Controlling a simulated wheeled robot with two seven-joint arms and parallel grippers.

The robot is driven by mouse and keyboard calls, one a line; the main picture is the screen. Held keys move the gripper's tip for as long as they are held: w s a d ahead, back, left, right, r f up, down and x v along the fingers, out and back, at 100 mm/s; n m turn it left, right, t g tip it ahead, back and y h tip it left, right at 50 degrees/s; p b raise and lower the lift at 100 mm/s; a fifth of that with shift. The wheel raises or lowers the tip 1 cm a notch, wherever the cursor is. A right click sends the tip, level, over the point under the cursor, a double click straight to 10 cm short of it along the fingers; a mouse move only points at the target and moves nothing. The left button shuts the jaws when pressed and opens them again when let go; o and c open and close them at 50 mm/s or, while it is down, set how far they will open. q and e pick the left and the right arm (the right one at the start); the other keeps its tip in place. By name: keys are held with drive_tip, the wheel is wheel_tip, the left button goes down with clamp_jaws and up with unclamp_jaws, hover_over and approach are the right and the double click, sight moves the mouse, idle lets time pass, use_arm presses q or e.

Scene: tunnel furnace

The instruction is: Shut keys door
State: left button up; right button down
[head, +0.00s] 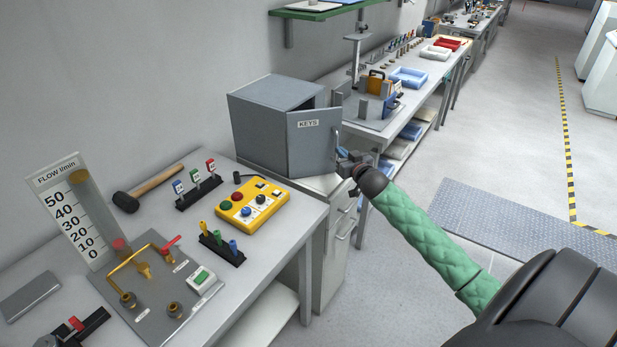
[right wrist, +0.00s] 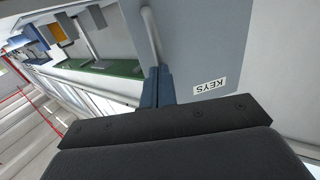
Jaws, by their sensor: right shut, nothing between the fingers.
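The grey keys cabinet (head: 262,118) stands on a light drawer unit against the wall. Its door (head: 312,150), labelled KEYS, is swung partly open, with a dark gap along its top edge. The door also fills the upper middle of the right wrist view (right wrist: 205,45), with its light handle (right wrist: 151,32). My right gripper (head: 343,154) is at the door's outer edge beside the handle. In the right wrist view its blue fingers (right wrist: 156,86) are together, empty, close to the handle's end; I cannot tell whether they touch it. My left gripper is not in view.
The near bench holds a yellow button box (head: 253,204), a mallet (head: 148,189) and a flow panel (head: 158,285). Behind the cabinet, a long bench carries blue trays (head: 408,77) and a clamp stand. The floor to the right is open, with a metal floor plate (head: 490,225).

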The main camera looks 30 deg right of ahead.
drive_tip(key=shift+w+d+n+y, duration=0.5)
drive_tip(key=shift+w+y, duration=0.15)
drive_tip(key=shift+y, duration=0.05)
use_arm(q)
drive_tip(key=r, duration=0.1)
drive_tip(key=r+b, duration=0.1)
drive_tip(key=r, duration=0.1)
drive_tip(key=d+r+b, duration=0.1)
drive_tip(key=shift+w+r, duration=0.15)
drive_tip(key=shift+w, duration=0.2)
use_arm(e)
drive_tip(key=w+d, duration=0.4)
drive_tip(key=w, duration=0.7)
drive_tip(key=shift+w, duration=0.1)
